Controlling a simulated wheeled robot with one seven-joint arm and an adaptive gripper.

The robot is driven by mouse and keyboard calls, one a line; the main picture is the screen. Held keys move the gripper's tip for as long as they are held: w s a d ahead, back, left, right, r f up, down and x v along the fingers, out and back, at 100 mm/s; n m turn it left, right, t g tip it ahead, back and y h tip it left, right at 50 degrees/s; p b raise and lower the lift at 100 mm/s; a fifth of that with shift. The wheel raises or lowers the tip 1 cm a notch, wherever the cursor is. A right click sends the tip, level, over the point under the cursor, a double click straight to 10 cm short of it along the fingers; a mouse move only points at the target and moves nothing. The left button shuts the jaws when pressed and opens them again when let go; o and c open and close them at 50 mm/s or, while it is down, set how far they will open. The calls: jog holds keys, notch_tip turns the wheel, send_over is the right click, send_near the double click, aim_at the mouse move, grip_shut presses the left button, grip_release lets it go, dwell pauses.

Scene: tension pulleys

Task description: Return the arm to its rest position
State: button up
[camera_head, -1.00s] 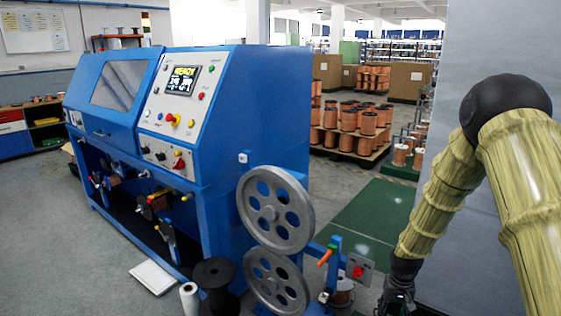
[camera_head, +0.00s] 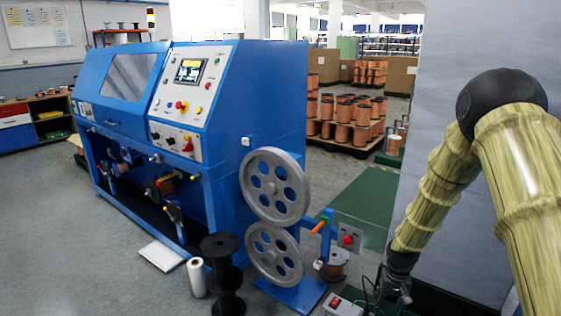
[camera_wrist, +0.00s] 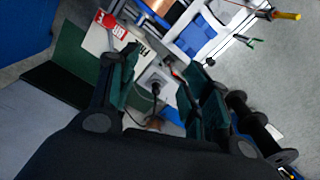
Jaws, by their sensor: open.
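My gripper (camera_head: 393,288) is at the lower right of the head view, at the end of my arm in its yellowish sleeve, and hangs low. In the wrist view its two dark fingers (camera_wrist: 162,78) stand apart with nothing clamped between them. A cable and a small grey box (camera_wrist: 155,85) show beyond and between the fingers. In the head view, two grey pulleys (camera_head: 273,186) stand one above the other on a blue stand, left of my gripper and apart from it.
A large blue machine (camera_head: 232,130) with a lit panel fills the left. Black spools (camera_head: 222,262) and a white roll (camera_head: 197,277) stand on the floor. A box with a red button (camera_head: 342,306) is at the bottom. A grey wall (camera_head: 425,90) is beside my arm. Copper spools stand behind.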

jog(key=shift+n, duration=0.6)
jog(key=s+a+f+b, duration=0.1)
jog(key=s+a+f, duration=0.1)
jog(key=s+f, duration=0.4)
jog(key=s+a+f+b, duration=0.2)
jog(key=s+f, duration=0.5)
jog(key=s+a+f+b, duration=0.2)
jog(key=s+a+f, duration=0.1)
jog(key=s+f, duration=0.4)
jog(key=shift+s+f, duration=0.2)
jog(key=s+a+f+n+b, duration=0.1)
jog(key=s+a+f+b, duration=0.15)
jog(key=s, duration=0.75)
jog(key=s+a+f+b, duration=0.1)
jog(key=s+f+b, duration=0.15)
jog(key=s, duration=0.75)
notch_tip(320, 180, up, 14)
jog(key=p, duration=1.5)
jog(key=shift+w+a, duration=0.15)
jog(key=shift+w, duration=0.1)
